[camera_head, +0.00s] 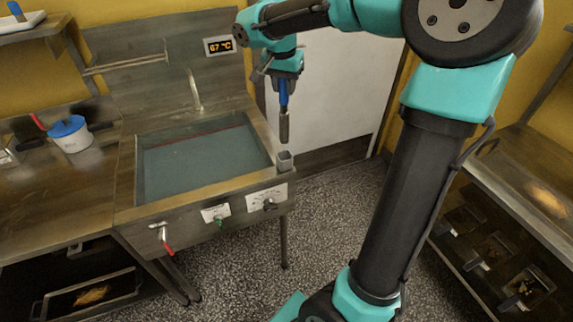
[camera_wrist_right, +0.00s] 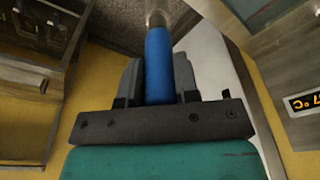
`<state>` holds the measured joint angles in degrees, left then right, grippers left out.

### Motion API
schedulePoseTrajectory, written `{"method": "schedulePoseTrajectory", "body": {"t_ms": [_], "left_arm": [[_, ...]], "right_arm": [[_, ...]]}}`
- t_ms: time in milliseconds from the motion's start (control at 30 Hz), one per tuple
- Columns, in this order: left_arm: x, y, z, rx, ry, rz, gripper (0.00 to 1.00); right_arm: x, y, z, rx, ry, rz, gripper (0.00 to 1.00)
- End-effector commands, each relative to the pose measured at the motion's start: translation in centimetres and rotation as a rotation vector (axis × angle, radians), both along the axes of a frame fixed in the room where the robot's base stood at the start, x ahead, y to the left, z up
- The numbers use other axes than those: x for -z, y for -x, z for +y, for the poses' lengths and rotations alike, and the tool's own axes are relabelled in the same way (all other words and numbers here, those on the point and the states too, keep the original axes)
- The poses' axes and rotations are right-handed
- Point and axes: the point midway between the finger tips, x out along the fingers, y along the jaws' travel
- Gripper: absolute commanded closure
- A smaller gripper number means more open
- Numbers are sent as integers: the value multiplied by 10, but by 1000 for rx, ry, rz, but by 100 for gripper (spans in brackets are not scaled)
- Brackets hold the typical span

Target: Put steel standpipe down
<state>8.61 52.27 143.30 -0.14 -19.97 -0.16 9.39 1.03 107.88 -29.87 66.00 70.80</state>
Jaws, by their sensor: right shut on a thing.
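The steel standpipe (camera_head: 284,125) has a blue upper part and a grey metal lower end. My right gripper (camera_head: 284,80) is shut on its blue part and holds it roughly upright, lower end down. In the head view the lower end appears just above a small square grey holder (camera_head: 284,160) at the right rim of the sink; a gap shows between them. In the right wrist view the blue part (camera_wrist_right: 159,65) sits between the two fingers, and the metal end runs off the top edge. My left gripper is out of view.
The sink (camera_head: 200,158) holds grey-blue liquid, with a tap (camera_head: 194,92) behind and controls on its front. A display (camera_head: 219,45) reads 67 °C. A blue-lidded pot (camera_head: 70,134) stands on the left counter. A shelf unit (camera_head: 520,190) is at right.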

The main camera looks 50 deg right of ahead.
Motion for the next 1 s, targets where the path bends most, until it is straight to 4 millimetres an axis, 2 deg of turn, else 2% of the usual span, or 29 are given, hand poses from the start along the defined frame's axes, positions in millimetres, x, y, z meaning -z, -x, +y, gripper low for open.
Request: {"method": "schedulePoseTrajectory", "body": {"t_ms": [167,400,500,867,1000], "left_arm": [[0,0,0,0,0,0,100],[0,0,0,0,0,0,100],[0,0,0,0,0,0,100],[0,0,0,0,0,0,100],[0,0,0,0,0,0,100]], "right_arm": [[10,0,0,-1,1,2,100],[49,0,0,0,-1,3,100],[60,0,0,-1,1,2,100],[64,0,0,0,1,1,100],[75,0,0,1,0,2,100]]}}
